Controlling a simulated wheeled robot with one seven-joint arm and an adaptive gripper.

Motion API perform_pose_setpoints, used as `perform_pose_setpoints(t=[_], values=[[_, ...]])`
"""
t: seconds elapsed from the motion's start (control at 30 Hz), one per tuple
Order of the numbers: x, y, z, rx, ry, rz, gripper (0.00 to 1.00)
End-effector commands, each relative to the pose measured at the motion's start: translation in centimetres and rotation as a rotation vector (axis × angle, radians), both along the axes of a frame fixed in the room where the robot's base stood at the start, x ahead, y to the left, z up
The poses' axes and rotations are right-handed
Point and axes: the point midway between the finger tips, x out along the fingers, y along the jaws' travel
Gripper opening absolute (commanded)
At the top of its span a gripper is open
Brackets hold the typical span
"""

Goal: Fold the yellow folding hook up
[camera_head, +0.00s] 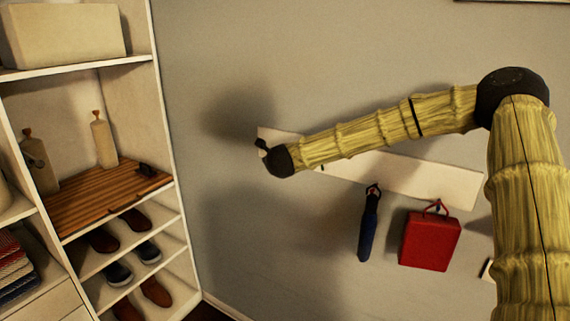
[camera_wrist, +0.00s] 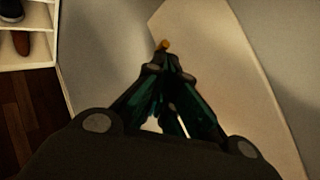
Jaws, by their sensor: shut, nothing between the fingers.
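A small yellow-orange piece, which looks like the yellow folding hook (camera_wrist: 165,44), shows just beyond my fingertips in the wrist view, against the pale wall board (camera_wrist: 205,50). I cannot tell if it is folded up or down, or whether the fingers touch it. My gripper (camera_wrist: 163,65) is shut with nothing between its fingers. In the head view, my gripper (camera_head: 262,145) is at the left end of the white wall board (camera_head: 430,184). The yellow hook cannot be made out there.
A dark blue umbrella (camera_head: 369,225) and a red bag (camera_head: 430,240) hang from the board to the right of my gripper. A shelf unit (camera_head: 160,110) with shoes and bottles stands at the left. The grey wall below the board's left end is clear.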

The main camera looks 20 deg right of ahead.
Motion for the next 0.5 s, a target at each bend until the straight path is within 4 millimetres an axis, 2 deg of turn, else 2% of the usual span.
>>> perform_pose_setpoints(t=[0.5], values=[[0.66, 0.38, 1.04, 0.031, 0.022, 0.009, 0.00]])
